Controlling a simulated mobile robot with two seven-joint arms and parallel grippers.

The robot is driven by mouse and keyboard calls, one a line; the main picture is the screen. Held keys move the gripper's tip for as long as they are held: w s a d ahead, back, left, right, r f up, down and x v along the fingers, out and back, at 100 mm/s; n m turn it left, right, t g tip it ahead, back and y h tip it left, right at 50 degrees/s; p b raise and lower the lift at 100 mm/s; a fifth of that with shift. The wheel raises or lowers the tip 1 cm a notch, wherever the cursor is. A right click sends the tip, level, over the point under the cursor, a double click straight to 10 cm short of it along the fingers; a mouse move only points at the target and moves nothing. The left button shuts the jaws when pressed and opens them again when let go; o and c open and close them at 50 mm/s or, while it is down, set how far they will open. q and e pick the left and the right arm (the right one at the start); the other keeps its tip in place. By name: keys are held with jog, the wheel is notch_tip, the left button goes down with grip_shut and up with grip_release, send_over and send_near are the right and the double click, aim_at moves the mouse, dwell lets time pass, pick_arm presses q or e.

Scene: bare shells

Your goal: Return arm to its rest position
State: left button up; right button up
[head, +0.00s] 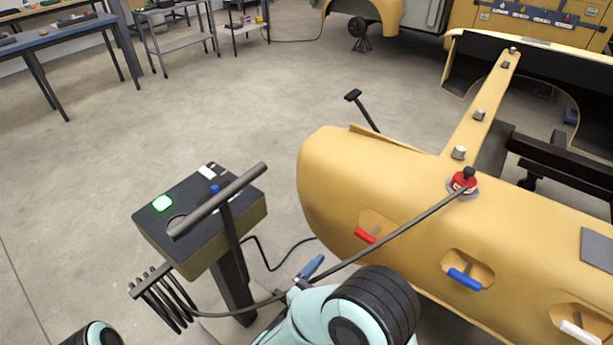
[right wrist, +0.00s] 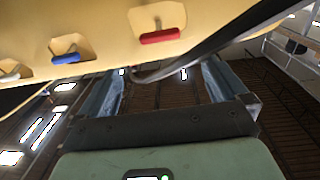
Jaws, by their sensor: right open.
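My right arm (head: 372,308) comes in at the bottom middle of the head view, bent in front of the yellow shell. Its right gripper (head: 312,267) shows only in part, as blue finger tips beside a dark cable. In the right wrist view the right gripper (right wrist: 163,85) has its two blue fingers wide apart. I see nothing gripped between them. The dark cable (right wrist: 205,48) passes close to the fingertips; I cannot tell whether it touches them. A piece of my own body shows at the bottom left of the head view, but no left gripper.
A yellow shell (head: 350,175) with red (head: 366,235), blue (head: 464,279) and white (head: 580,332) handles fills the right. The cable (head: 405,227) runs from a red-topped fitting (head: 464,180) towards a black-topped post box (head: 190,230) with a green light. Open floor lies behind.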

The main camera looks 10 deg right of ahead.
notch_tip(320, 180, down, 26)
jog(key=s+d+n+g+y+p, duration=0.1)
jog(key=s+d+n+g+y, duration=0.25)
jog(key=y, duration=0.75)
pick_arm(q)
jog(key=r, duration=0.1)
jog(key=w+r+p, duration=0.1)
jog(key=shift+w+r, duration=0.15)
jog(key=shift+r, duration=0.2)
pick_arm(e)
jog(key=s+a+f+n+g+y, duration=0.1)
jog(key=s+a+f+g+y, duration=0.1)
jog(key=s, duration=0.7)
jog(key=s+a+f+n+g+y, duration=0.2)
jog(key=s+f+g+y, duration=0.3)
jog(key=s, duration=0.4)
jog(key=shift+s+a+f+g, duration=0.2)
jog(key=shift+a+f+g, duration=0.05)
jog(key=shift+a+g, duration=0.45)
